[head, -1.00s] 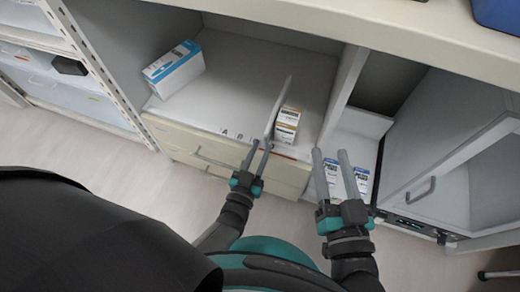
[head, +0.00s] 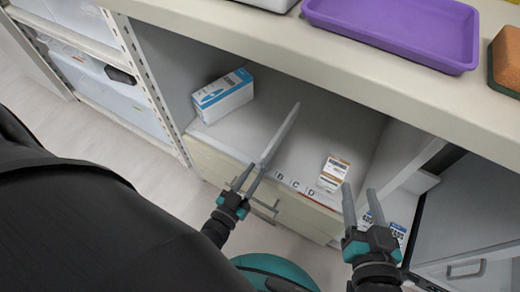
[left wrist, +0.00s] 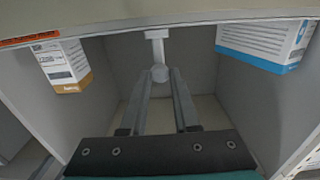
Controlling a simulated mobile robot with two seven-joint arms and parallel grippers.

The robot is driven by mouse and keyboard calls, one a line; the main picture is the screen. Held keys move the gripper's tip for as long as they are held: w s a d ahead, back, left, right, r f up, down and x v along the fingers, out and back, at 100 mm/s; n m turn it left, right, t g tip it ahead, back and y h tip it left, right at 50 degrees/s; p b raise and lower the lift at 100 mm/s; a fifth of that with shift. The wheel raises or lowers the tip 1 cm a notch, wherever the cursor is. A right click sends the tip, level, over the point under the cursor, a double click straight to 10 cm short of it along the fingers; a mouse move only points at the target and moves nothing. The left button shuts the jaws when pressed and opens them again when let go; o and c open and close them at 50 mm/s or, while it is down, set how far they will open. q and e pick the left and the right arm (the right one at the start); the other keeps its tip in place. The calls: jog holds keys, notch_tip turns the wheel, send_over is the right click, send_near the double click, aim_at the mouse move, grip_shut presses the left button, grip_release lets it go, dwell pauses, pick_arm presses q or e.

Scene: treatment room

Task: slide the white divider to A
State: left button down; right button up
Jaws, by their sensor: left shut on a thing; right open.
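The white divider (head: 281,135) stands upright on the shelf, running front to back, in the head view. My left gripper (head: 250,177) is shut on its front end. In the left wrist view the divider (left wrist: 156,48) is between my left gripper's fingers (left wrist: 160,82). The letters B (head: 280,176), C (head: 295,183) and D (head: 311,191) show on the shelf's front edge, right of the divider. The A is not visible; the gripper and divider cover the edge left of B. My right gripper (head: 362,206) is open and empty, in front of the cabinet to the right.
A blue-and-white box (head: 222,95) stands on the shelf left of the divider. A small orange-and-white box (head: 333,174) stands to its right, with bare shelf between. A purple tray (head: 395,30) and a sponge (head: 506,62) are on the counter above. Drawers are below.

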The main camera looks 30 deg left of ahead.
pick_arm(q)
jog(key=shift+w+a+r, duration=0.1)
jog(key=shift+w+a, duration=0.05)
jog(key=shift+a, duration=0.65)
pick_arm(e)
jog(key=shift+a, duration=0.3)
pick_arm(q)
jog(key=c, duration=0.7)
grip_release()
jog(key=shift+d, duration=0.1)
